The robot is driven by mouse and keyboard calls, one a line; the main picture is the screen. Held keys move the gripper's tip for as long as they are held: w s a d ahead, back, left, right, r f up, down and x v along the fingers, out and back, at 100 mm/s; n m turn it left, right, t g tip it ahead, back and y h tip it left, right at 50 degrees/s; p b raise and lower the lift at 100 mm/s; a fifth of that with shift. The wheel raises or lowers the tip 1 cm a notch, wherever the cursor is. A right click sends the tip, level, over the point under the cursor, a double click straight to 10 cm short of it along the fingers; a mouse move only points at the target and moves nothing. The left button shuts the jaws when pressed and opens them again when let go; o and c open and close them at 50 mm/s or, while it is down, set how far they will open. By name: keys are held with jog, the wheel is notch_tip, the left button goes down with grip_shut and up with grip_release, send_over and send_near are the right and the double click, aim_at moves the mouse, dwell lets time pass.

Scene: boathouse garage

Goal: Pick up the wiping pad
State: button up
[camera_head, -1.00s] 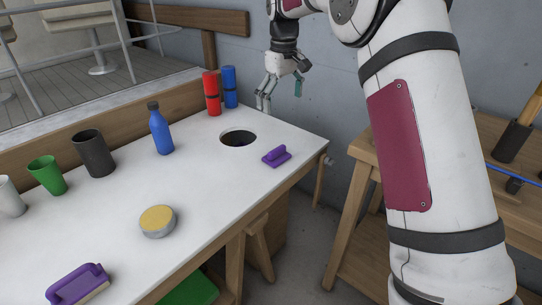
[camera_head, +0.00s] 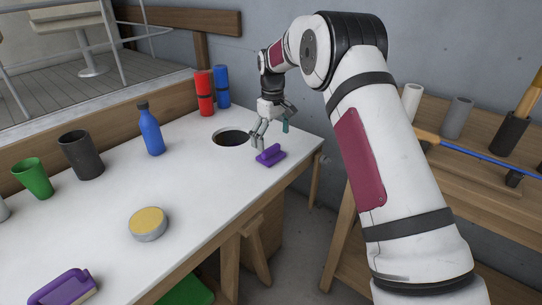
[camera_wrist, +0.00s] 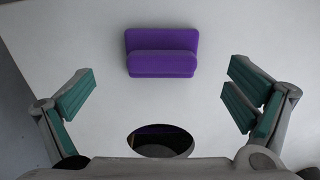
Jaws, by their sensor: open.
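The purple wiping pad (camera_head: 270,156) lies on the white tabletop near its right edge, beside the round hole. It has a raised purple handle bar. In the wrist view the pad (camera_wrist: 162,48) lies ahead of the fingertips, roughly centred between them left to right. My gripper (camera_head: 272,137) is open and empty, just above and behind the pad. In the wrist view its teal-padded fingers (camera_wrist: 162,100) are spread wide on either side, apart from the pad.
The round hole (camera_head: 232,138) opens beside the pad. Red (camera_head: 204,92) and blue (camera_head: 222,87) cylinders and a blue bottle (camera_head: 151,131) stand behind. A yellow-topped tin (camera_head: 148,224) and another purple-handled block (camera_head: 64,288) with a tan underside are nearer. The table between is clear.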

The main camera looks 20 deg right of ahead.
aim_at(271, 147)
jog(key=f, duration=0.5)
jog(key=shift+w+a+f+b, duration=0.1)
jog(key=shift+a+b, duration=0.1)
jog(key=shift+b, duration=0.1)
jog(key=shift+c, duration=0.3)
jog(key=c, duration=1.2)
jog(key=shift+c, duration=0.5)
